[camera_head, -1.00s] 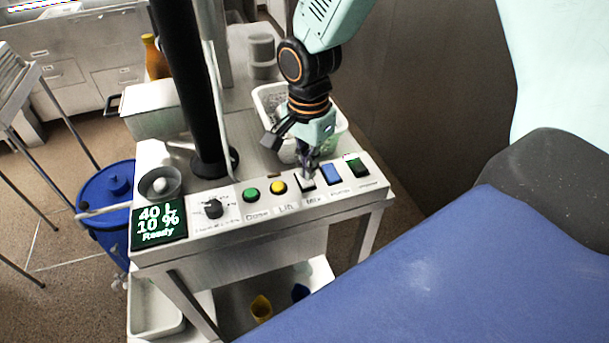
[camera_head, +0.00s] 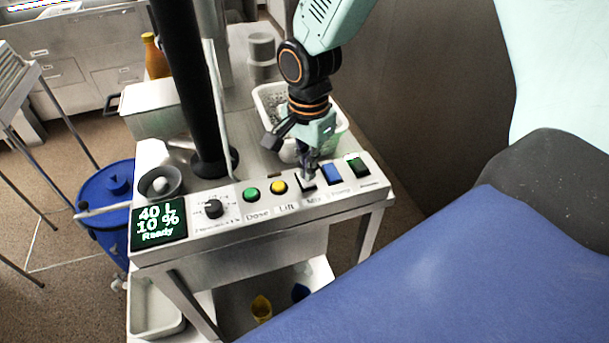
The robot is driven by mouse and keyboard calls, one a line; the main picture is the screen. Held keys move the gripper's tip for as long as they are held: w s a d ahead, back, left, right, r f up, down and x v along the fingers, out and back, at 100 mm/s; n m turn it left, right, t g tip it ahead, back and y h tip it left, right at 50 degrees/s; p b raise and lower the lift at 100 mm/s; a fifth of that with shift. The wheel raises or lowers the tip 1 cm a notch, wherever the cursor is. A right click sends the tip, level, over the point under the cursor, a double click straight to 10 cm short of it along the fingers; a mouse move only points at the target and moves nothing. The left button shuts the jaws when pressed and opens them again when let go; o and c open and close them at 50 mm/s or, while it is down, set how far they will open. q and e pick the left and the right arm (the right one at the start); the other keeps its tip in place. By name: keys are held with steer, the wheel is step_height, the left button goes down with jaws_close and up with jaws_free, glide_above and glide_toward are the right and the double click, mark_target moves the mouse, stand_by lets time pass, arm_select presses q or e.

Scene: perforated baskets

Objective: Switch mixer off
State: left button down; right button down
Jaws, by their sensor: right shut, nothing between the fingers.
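The control panel (camera_head: 229,229) runs along the front edge of a grey metal bench. Its mixer switch (camera_head: 306,186), above the "Mix" label, is a dark rocker, partly hidden by my gripper. My right gripper (camera_head: 309,176) is shut and empty, pointing down with its fingertips at the mixer switch; whether they touch it I cannot tell. Beside the switch are a blue rocker (camera_head: 332,173) and a dark green one (camera_head: 357,166) to the right, and a yellow button (camera_head: 278,187) and a green button (camera_head: 250,194) to the left. The display (camera_head: 158,224) reads 40 L, 10 %, Ready. My left gripper is not in view.
A white perforated basket (camera_head: 268,97) stands right behind the gripper. A black column (camera_head: 187,80) rises from the bench. A black knob (camera_head: 213,209) sits left of the buttons. A blue barrel (camera_head: 110,235) stands at the left. A blue surface (camera_head: 460,270) fills the lower right.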

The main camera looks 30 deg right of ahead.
steer(key=shift+f+b, duration=0.45)
steer(key=shift+f, duration=0.45)
stand_by(0.5)
steer(key=shift+r, duration=0.1)
step_height(320, 180, up, 2)
steer(key=shift+r+p, duration=0.1)
steer(key=shift+p, duration=1.05)
step_height(320, 180, up, 2)
steer(key=shift+r+p, duration=0.15)
steer(key=shift+p, duration=0.95)
step_height(320, 180, up, 2)
steer(key=p, duration=0.2)
steer(key=shift+r+p, duration=0.25)
steer(key=shift+p, duration=0.05)
steer(key=shift+s, duration=0.1)
steer(key=shift+f, duration=0.15)
